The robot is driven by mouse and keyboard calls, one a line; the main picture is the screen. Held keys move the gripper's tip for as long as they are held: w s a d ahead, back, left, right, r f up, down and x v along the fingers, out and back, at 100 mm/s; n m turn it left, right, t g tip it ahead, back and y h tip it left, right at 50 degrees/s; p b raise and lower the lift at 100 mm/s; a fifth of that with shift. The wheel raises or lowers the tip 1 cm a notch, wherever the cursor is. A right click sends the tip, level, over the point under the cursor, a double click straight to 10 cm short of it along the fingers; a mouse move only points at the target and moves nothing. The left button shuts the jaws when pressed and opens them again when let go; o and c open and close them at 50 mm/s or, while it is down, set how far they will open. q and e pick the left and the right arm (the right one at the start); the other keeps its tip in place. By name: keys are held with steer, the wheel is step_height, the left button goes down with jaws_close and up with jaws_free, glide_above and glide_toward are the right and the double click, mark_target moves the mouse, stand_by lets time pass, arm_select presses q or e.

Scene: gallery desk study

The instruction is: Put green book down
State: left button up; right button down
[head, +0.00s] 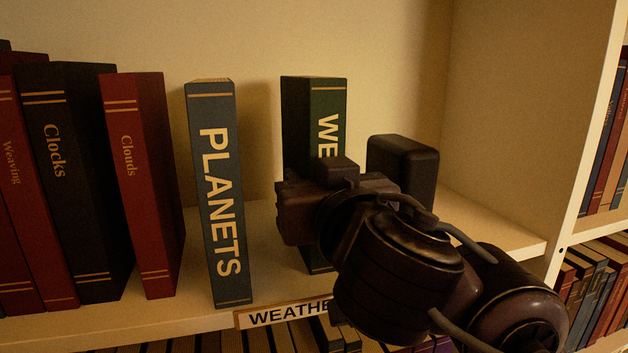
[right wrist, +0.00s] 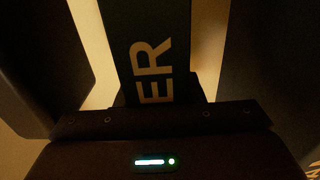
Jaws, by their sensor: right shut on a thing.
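The green book (head: 328,108) stands upright on the shelf board, to the right of the blue-grey PLANETS book. Its spine shows "WE" in the head view and "ER" in the right wrist view (right wrist: 150,50). My right gripper (head: 345,170) is shut on the green book, with its fingers on either side of it. The gripper hides the book's middle and most of its lower part. A little of its base shows at the shelf board; I cannot tell whether it bears on the board. My left gripper is not in view.
The PLANETS book (head: 215,195) stands just left, with a gap between. Red and black books (head: 85,180) fill the shelf's left. A "WEATHE…" label (head: 285,313) is on the shelf's front edge. Bare board (head: 490,225) lies at right, before the upright divider (head: 585,130).

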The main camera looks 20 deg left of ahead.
steer(key=c, duration=1)
jaws_free()
steer(key=shift+o, duration=0.2)
steer(key=shift+s, duration=0.1)
steer(key=shift+r, duration=0.1)
steer(key=shift+s+d+p, duration=0.15)
steer(key=shift+p, duration=0.2)
steer(key=v, duration=1.1)
steer(key=shift+s+d+p, duration=0.2)
steer(key=shift+p, duration=0.25)
